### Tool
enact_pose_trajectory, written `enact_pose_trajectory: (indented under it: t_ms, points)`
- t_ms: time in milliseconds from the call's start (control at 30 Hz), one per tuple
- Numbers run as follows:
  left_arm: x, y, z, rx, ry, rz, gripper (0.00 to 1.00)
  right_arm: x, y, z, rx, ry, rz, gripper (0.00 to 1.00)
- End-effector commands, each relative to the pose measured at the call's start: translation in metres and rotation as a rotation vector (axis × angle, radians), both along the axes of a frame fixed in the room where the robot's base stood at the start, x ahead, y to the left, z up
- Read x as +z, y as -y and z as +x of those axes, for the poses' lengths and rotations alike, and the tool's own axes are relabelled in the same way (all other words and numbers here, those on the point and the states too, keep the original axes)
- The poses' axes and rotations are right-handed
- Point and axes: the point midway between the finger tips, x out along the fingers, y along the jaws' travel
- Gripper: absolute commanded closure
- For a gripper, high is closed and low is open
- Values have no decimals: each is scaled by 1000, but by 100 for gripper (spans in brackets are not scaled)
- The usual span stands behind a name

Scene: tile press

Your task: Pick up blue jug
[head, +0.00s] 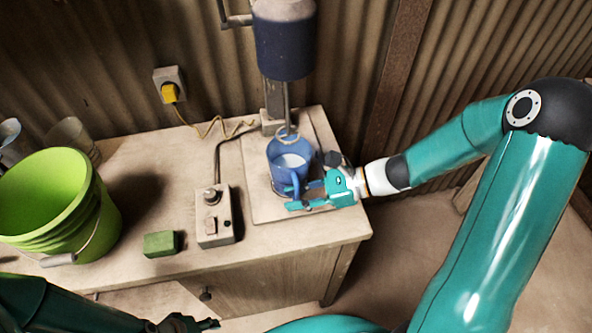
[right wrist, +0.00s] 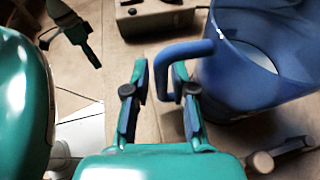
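The blue jug (head: 279,153) stands upright on the square board under the mixer, with pale liquid inside. Its handle faces the front of the table. My right gripper (head: 294,196) is at the handle, low on the jug's front side. In the right wrist view the jug (right wrist: 262,95) is at the upper right, cut by the edge. Its handle (right wrist: 183,50) reaches between the two open fingers of my right gripper (right wrist: 161,92), with a gap to the left finger. The right finger is close to the handle; contact is unclear. My left gripper (head: 195,323) is partly visible at the bottom edge.
The mixer (head: 284,40) hangs over the jug, its shaft reaching down at the jug's mouth. A control box (head: 214,225), a green block (head: 160,244) and a green bucket (head: 50,200) stand to the left. A yellow cable runs behind. The table's front right corner is clear.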

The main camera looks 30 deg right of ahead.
Motion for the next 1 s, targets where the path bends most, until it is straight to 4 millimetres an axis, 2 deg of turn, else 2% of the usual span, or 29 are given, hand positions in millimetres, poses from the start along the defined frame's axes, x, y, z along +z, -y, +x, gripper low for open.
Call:
enact_pose_trajectory:
  t_ms: [67, 233, 1000]
  points:
    - [0, 0, 0, 0, 0, 0, 57, 0, 0, 0, 0, 0, 0, 75]
    - [0, 0, 0, 0, 0, 0, 57, 0, 0, 0, 0, 0, 0, 100]
    - [0, 0, 0, 0, 0, 0, 57, 4, 0, 0, 1, 3, 1, 100]
